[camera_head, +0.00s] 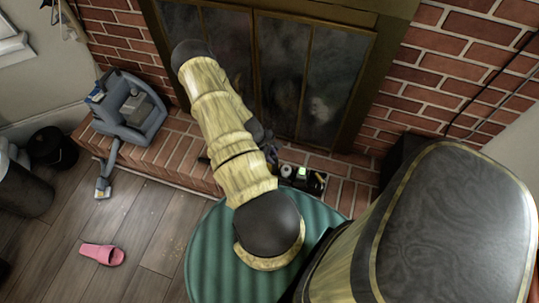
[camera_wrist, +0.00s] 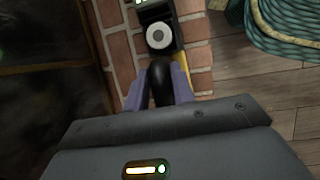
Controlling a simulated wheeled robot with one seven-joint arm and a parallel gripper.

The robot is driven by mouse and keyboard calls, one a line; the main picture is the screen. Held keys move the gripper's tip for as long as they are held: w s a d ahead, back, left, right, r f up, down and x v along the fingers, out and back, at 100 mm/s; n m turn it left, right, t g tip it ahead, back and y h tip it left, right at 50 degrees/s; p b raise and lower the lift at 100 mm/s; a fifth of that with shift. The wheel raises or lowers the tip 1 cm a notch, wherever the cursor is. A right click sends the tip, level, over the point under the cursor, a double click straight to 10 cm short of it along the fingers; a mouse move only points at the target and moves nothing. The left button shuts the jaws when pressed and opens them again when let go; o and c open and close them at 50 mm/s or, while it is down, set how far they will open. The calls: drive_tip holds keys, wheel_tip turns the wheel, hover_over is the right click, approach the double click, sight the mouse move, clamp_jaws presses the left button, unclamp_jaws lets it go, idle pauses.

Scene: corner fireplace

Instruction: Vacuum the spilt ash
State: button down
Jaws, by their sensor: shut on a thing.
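My gripper (camera_wrist: 161,82) is shut on a black rounded handle (camera_wrist: 160,92), which stands between its two purple fingers in the wrist view. Just beyond the handle is a black device (camera_wrist: 177,40) with a pale round disc; I cannot tell whether the handle belongs to it. In the head view my arm reaches over the brick hearth (camera_head: 178,150) and hides most of the gripper. A grey-blue appliance (camera_head: 150,125), perhaps a vacuum, sits at the hearth's left end, with a nozzle-like part (camera_head: 103,188) on the floor. I cannot make out the ash clearly.
The fireplace doors (camera_head: 300,80) stand behind the hearth. Small items (camera_head: 302,175) sit on the hearth right of my arm. A green ribbed round table or pouf (camera_head: 207,250) is in front. A pink slipper (camera_head: 103,254) and black bucket (camera_head: 50,148) are left, with bare floor between.

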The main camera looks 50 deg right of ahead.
drive_tip(key=s+d+p, duration=0.1)
drive_tip(key=s+d, duration=0.3)
drive_tip(key=s, duration=0.5)
drive_tip(key=shift+s+p, duration=0.15)
drive_tip(key=shift+p, duration=0.2)
idle(2.6)
drive_tip(key=shift+r+p, duration=0.4)
drive_tip(key=shift+r, duration=0.2)
drive_tip(key=shift+r+p, duration=2.4)
drive_tip(key=shift+r, duration=0.45)
drive_tip(key=shift+d, duration=0.1)
